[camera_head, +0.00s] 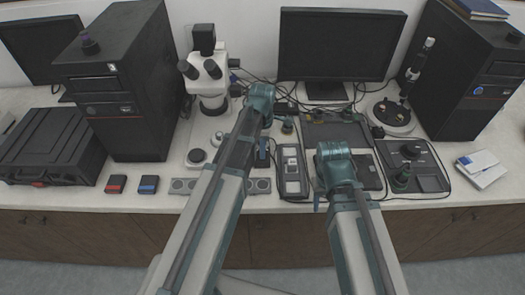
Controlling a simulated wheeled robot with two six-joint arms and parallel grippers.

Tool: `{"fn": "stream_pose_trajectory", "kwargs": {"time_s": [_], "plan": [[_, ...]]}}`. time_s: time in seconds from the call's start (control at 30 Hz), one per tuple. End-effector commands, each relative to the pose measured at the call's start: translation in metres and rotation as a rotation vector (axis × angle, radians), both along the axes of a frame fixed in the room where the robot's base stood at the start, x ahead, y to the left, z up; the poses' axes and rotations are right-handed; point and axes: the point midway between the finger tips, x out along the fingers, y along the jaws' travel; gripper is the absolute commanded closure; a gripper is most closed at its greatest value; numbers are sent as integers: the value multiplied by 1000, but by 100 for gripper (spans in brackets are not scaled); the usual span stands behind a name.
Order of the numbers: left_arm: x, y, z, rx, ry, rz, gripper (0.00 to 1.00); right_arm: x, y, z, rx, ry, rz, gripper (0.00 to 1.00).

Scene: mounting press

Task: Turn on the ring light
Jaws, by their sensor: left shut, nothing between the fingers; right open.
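A white stereo microscope (206,72) with black eyepieces stands at the back left of the bench. A dark round collar (213,102) sits under its head and may be the ring light; I see no glow on it. The ring light's switch cannot be made out. My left gripper (262,98) is at the far end of the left arm, just right of the microscope; it is shut and empty, its fingertips mostly hidden. My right gripper (336,160) is over the front middle of the bench, open, with its fingers largely hidden by its own wrist.
A black computer tower (125,90) and a black case (50,150) fill the left. A monitor (338,45) stands behind, with cables before it. A round-based stand (391,115), a dark control panel (412,165) and another tower (465,75) are right. Bare bench shows at the front edge.

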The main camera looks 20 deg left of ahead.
Motion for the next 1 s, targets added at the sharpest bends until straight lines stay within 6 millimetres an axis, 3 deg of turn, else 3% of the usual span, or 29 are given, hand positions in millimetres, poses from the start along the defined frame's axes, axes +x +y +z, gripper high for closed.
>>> {"fn": "stream_pose_trajectory", "kwargs": {"time_s": [0.13, 0.47, 1.0], "plan": [[-8, -2, -10, 19, -67, -1, 100, 0, 0, -9, 0, 0, 0, 50], [-4, -1, -9, 19, -66, -1, 100, 0, 0, -8, 0, 0, 0, 50], [15, 4, -7, 23, -77, 1, 100, 0, 0, -5, 0, 0, 0, 50]]}}
